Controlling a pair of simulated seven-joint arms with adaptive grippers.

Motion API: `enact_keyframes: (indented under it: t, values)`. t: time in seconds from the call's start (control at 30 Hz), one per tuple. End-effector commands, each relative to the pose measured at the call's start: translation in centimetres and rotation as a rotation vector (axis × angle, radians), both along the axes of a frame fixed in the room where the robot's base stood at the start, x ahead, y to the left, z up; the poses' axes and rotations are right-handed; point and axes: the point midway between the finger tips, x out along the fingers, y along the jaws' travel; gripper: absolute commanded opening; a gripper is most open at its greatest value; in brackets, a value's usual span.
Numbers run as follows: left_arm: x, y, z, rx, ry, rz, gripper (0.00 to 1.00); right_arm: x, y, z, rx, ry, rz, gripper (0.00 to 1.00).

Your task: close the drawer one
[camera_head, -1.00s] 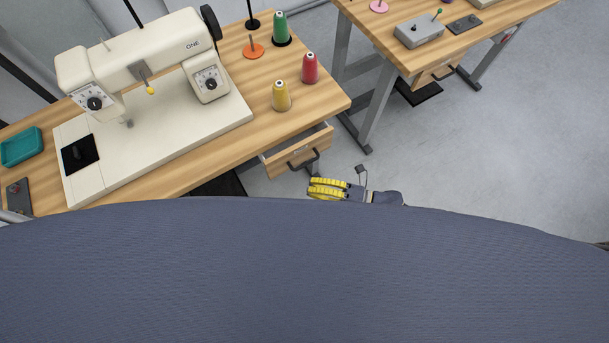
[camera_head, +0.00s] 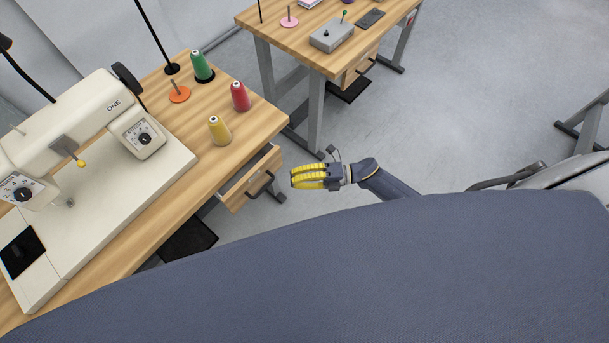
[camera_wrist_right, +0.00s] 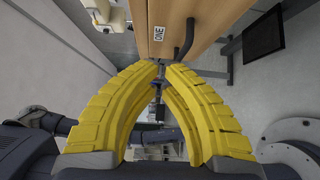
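Drawer one (camera_head: 236,196) is under the wooden sewing table in the head view, pulled partly open. It has a light wood front and a dark bar handle (camera_head: 263,185). In the right wrist view its front (camera_wrist_right: 170,49) carries a ONE label (camera_wrist_right: 158,33), with the handle (camera_wrist_right: 185,40) to the right of the label. My right gripper (camera_head: 293,178) has yellow fingers and is to the right of the drawer front, apart from it. The fingertips (camera_wrist_right: 165,66) come together with nothing visible between them. My left gripper is not in view.
A cream sewing machine (camera_head: 85,120) marked ONE stands on the table (camera_head: 150,215). Green (camera_head: 201,66), red (camera_head: 240,96) and yellow (camera_head: 219,130) thread cones stand near its right edge. A second table (camera_head: 290,40) is behind. Grey floor (camera_head: 450,110) is open to the right.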

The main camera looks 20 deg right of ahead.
Motion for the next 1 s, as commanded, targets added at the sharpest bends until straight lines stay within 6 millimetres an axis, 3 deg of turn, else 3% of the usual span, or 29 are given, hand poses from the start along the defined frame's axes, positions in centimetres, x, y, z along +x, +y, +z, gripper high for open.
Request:
enact_keyframes:
  t: [0.3,0.6,1.0]
  values:
    - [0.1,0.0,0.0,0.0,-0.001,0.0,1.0,1.8,4.9,0.1,0.001,-0.002,0.0,0.0]
    - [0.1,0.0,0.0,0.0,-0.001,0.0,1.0,4.1,6.3,0.1,0.0,-0.001,0.0,0.0]
    - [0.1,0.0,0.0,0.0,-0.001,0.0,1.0,4.5,6.5,0.0,-0.001,0.0,0.0,0.0]
